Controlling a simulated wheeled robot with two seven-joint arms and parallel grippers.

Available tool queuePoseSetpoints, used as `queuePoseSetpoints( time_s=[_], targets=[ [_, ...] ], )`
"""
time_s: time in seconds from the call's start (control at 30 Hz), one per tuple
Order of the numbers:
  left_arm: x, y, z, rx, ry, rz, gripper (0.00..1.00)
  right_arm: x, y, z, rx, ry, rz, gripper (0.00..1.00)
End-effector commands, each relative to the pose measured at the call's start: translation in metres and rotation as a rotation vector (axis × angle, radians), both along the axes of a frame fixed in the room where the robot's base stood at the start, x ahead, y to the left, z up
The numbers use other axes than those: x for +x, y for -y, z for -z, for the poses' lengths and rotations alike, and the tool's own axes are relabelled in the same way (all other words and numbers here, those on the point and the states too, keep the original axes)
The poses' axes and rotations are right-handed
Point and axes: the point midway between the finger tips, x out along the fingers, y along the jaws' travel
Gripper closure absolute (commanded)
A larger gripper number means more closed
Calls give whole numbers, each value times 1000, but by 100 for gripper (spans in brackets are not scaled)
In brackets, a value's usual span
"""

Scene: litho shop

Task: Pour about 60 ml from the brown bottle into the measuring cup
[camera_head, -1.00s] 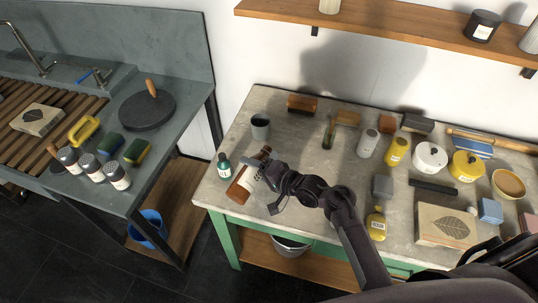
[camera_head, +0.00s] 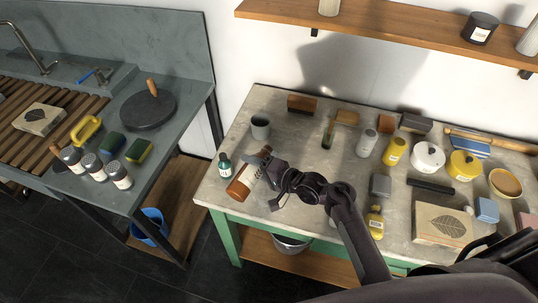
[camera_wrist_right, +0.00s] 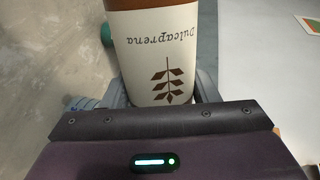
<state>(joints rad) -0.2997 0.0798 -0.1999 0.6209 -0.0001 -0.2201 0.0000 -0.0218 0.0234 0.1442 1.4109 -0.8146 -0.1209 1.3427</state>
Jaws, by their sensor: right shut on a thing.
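The brown bottle (camera_head: 240,189) has a white label and is over the left front part of the worktable. It is strongly tilted in the head view. My right gripper (camera_head: 266,171) is shut around its labelled middle. The wrist view shows the label of the brown bottle (camera_wrist_right: 160,50) between the fingers, its lettering upside down. A grey cup (camera_head: 260,127) stands upright on the table behind the bottle, apart from it; I cannot tell if it is the measuring cup. The bottle's mouth and any liquid stream cannot be made out. My left gripper is out of view.
A small green bottle (camera_head: 224,165) stands close left of the brown bottle. Wooden blocks, yellow bottles and lidded pots (camera_head: 428,157) crowd the right side of the worktable (camera_head: 290,140). A sink counter (camera_head: 190,85) is at the left, across a gap.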

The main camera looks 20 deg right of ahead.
Motion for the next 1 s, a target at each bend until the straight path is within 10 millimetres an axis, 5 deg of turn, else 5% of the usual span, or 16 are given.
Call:
queuePoseSetpoints(
  time_s=[1.0],
  targets=[
    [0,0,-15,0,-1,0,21,1,0,-7,60,-48,0,80]
  ],
)
